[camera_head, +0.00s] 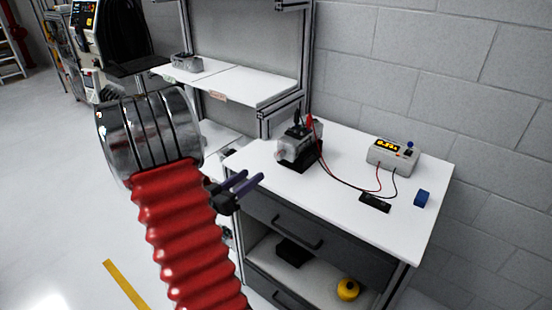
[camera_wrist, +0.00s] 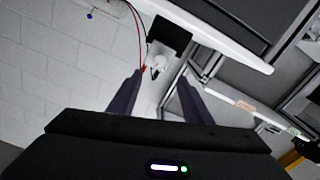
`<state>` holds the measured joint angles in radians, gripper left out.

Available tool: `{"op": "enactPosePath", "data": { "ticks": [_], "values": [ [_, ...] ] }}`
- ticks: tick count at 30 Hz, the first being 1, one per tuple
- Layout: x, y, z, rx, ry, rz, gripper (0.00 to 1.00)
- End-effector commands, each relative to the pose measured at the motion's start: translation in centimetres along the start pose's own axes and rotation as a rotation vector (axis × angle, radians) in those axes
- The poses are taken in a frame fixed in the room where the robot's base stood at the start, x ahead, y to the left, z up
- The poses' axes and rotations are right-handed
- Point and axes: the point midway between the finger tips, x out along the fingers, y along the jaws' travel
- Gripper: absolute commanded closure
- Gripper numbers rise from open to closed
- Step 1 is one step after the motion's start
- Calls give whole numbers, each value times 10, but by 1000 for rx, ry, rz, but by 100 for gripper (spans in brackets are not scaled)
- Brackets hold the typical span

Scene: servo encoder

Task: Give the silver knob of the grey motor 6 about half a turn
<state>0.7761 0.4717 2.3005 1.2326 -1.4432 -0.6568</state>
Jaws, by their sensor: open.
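The grey motor (camera_head: 297,142) sits on a black base (camera_head: 301,165) near the left end of the white bench top. Its silver knob (camera_head: 281,153) seems to face left, small in the head view. My gripper (camera_head: 253,177) is open and empty, left of and in front of the motor, apart from it. In the wrist view my gripper (camera_wrist: 160,76) shows its two dark fingers spread, with the black base (camera_wrist: 170,36) and a pale part of the motor (camera_wrist: 158,62) beyond and between them. The knob is too small to tell clearly there.
A meter (camera_head: 393,152) with a lit orange display stands on the bench (camera_head: 340,150), wired to the motor by red and black leads.

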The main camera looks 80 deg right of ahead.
Motion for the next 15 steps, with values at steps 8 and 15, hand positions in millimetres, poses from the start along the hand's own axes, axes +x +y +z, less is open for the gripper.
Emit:
{"op": "enactPosePath", "data": {
  "ticks": [8, 15],
  "values": [
    [0, 0, 0, 105, 0, 0, 55],
    [0, 0, 0, 103, 0, 0, 55]
  ]
}}
